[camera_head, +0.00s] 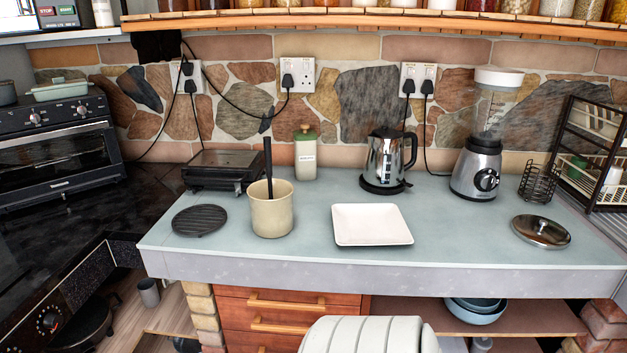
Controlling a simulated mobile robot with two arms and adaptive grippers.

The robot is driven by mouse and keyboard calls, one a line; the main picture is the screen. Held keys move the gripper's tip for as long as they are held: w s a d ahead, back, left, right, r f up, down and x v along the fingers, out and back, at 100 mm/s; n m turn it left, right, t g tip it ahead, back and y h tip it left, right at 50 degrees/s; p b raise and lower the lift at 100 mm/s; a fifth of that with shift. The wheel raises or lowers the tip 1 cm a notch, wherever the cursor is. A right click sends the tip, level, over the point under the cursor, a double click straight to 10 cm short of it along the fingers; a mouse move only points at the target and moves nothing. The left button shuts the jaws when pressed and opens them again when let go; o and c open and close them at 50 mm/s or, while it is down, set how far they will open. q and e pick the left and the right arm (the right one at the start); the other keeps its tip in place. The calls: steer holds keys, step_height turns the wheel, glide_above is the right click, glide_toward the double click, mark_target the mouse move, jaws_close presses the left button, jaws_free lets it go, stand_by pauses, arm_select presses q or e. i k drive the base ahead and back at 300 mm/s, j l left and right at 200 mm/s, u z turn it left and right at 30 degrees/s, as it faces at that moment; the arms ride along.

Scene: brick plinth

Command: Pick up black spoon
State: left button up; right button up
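The black spoon (268,165) stands upright in a beige cup (271,218) on the pale counter. Only its dark handle shows above the rim; its lower end is hidden inside the cup. Neither my left nor my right gripper is in the head view.
On the counter (320,257), a black round trivet (199,220) lies left of the cup and a white square plate (371,225) lies right. Behind are a black grill (222,170), a green-lidded jar (306,155) and a kettle (386,160). A blender (482,150) and pot lid (541,231) stand farther right.

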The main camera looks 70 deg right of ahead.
mark_target(268, 147)
steer(key=z, duration=2.1)
